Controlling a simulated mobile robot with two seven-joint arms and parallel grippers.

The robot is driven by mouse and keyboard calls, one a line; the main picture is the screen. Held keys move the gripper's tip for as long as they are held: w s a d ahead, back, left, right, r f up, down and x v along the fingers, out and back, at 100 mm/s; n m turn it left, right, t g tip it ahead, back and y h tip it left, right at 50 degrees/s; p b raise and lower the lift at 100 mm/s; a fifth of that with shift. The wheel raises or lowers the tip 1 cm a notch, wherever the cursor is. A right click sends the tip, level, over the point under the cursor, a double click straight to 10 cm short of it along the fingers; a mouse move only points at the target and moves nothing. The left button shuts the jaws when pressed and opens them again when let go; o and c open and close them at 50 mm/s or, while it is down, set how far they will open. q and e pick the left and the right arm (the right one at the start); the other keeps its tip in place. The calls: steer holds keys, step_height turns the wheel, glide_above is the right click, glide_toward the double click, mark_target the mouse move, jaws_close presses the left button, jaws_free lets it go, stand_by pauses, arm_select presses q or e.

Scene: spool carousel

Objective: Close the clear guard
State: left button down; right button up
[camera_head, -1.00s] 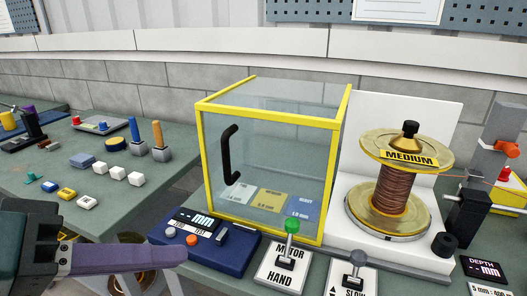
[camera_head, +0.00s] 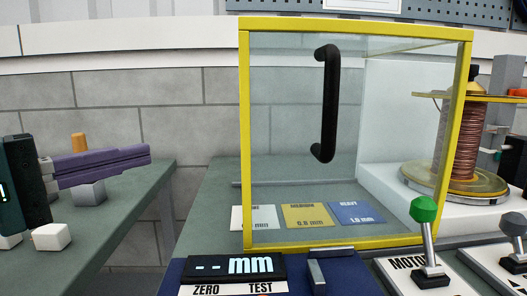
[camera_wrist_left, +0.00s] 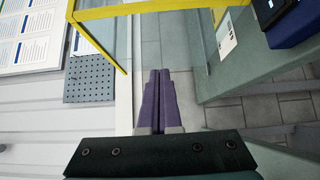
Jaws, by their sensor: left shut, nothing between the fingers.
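The clear guard (camera_head: 357,242) is a see-through box with a yellow frame and a black upright handle (camera_head: 329,105) on its front face. It stands to the left of the copper wire spool (camera_head: 468,140), which shows partly past its right edge and is not enclosed. In the left wrist view, yellow frame bars (camera_wrist_left: 112,12) cross the top. My left gripper (camera_head: 146,155) has purple fingers, shut and empty, pointing right, left of the guard and apart from it. The fingers also show in the left wrist view (camera_wrist_left: 158,74). My right gripper is out of view.
A display box (camera_head: 235,268) and a green-knobbed lever (camera_head: 424,210) stand in front of the guard. Thickness cards (camera_head: 305,215) show through it. A side table (camera_head: 125,210) with a white block (camera_head: 52,236) is at left, with a gap between the tables.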

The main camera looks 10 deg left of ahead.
arm_select(q)
steer(key=w+d+p, duration=0.3)
steer(key=w+d, duration=0.5)
steer(key=shift+w+d, duration=0.2)
steer(key=shift+w, duration=0.2)
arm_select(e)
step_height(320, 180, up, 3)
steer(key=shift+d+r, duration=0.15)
arm_select(q)
steer(key=shift+d, duration=0.1)
